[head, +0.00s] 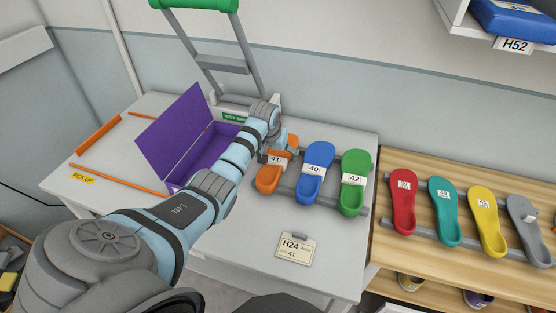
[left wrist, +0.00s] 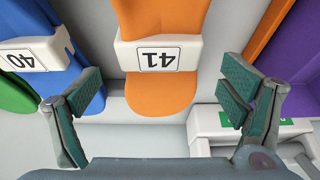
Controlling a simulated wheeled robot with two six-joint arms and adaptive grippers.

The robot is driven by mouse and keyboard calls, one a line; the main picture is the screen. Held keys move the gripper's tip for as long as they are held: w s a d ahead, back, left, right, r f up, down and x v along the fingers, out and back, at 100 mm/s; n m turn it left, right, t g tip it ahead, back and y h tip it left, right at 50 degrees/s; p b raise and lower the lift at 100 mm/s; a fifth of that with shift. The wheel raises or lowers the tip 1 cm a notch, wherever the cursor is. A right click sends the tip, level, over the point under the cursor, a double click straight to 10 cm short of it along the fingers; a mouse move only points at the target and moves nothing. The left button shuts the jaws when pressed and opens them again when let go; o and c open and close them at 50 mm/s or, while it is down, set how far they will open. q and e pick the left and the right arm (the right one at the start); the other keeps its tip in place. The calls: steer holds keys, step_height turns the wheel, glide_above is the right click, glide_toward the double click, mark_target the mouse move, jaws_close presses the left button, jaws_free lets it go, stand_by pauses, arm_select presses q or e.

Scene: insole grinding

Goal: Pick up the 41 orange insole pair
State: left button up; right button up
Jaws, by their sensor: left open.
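The 41 orange insole pair (head: 268,182) stands on a grey rack on the white table, at the left end of a row, with a white band marked 41. In the left wrist view the orange pair (left wrist: 161,95) is upside down in the picture, its end between the fingers. My left gripper (head: 286,143) is open at the far end of the pair and hides part of it. In the left wrist view its two fingers (left wrist: 163,110) stand apart on either side of the pair, with visible gaps. My right gripper is not in view.
Blue 40 (head: 315,172) and green 42 (head: 353,182) pairs stand close to the right of the orange one. An open purple box (head: 180,140) lies left of my arm. A card (head: 295,247) marked H24 lies in front. More insoles sit on a wooden table (head: 450,168).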

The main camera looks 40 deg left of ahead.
arm_select(q)
steer(key=shift+w+a+f, duration=0.1)
steer(key=shift+w+f, duration=0.05)
steer(key=shift+f, duration=0.5)
steer(key=shift+r, duration=0.15)
steer(key=shift+c, duration=1.2)
steer(key=c, duration=1.1)
